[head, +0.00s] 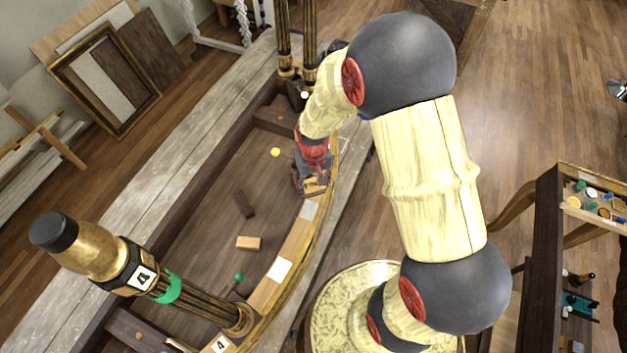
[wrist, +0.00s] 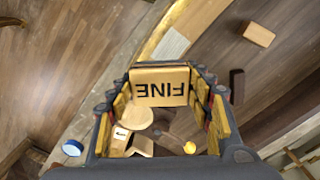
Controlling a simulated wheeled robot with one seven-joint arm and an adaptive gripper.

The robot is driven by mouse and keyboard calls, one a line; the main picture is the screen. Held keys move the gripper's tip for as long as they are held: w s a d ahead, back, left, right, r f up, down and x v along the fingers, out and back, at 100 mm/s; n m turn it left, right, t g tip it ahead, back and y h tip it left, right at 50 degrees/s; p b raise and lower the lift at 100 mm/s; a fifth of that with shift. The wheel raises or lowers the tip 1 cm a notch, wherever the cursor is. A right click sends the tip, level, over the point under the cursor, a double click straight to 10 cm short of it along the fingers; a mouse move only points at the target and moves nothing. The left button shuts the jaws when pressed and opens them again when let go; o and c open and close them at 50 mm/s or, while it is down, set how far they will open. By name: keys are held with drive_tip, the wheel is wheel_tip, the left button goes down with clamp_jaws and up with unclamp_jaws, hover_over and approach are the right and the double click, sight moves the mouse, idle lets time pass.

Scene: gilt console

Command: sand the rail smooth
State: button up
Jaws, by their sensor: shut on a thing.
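My gripper (head: 313,186) is shut on a tan sanding block marked FINE (wrist: 160,86), which sits between the fingers in the wrist view. The rail (head: 296,238) is the curved pale-wood strip with a gilt outer edge along the console's right side. A white patch (head: 279,270) and a greyish patch (head: 308,211) show on it; the greyish patch also shows in the wrist view (wrist: 172,44). My gripper is over the rail's far part, just beyond the greyish patch. I cannot tell whether the block touches the wood.
Inside the console lie a tan block (head: 248,243), a dark block (head: 243,205), a yellow disc (head: 275,152) and a small green piece (head: 239,277). A side table (head: 545,235) with small items stands at right.

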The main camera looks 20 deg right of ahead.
drive_tip(key=shift+w+d+f, duration=0.1)
drive_tip(key=shift+w+d, duration=0.1)
drive_tip(key=shift+w, duration=0.35)
drive_tip(key=shift+s+a+f+b, duration=0.1)
drive_tip(key=shift+s+f+b, duration=0.15)
drive_tip(key=shift+f+b, duration=0.15)
drive_tip(key=shift+w+f+b, duration=0.1)
drive_tip(key=shift+f+b, duration=0.45)
drive_tip(key=shift+f, duration=0.6)
